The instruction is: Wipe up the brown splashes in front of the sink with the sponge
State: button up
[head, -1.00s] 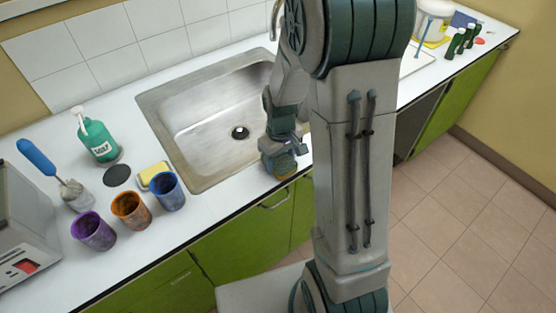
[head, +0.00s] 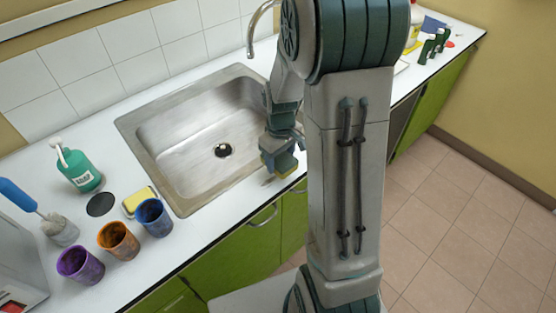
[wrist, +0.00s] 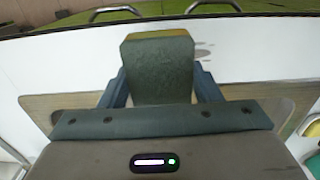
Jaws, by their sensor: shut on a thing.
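My gripper (wrist: 158,92) is shut on a sponge (wrist: 158,68), which has a dark green-grey face and a yellow strip at its far end. In the head view my gripper (head: 281,150) is over the counter strip at the sink's front right, with the sponge (head: 287,168) showing small beneath it. Faint brownish splashes (head: 268,182) lie on the white counter in front of the sink (head: 150,152). The wrist view shows pale splash marks (wrist: 203,50) just right of the sponge. Whatever lies behind the sponge and my arm is hidden.
A second yellow sponge (head: 137,198) lies on the counter left of the sink, near blue (head: 154,218), orange (head: 118,241) and purple (head: 80,266) cups. A green soap bottle (head: 79,168) stands behind. The faucet (head: 256,28) rises at the sink's back.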

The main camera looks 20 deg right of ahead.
aim_at(280, 158)
jog(key=shift+r+p, duration=1.25)
jog(key=shift+r, duration=0.85)
jog(key=shift+f, duration=0.1)
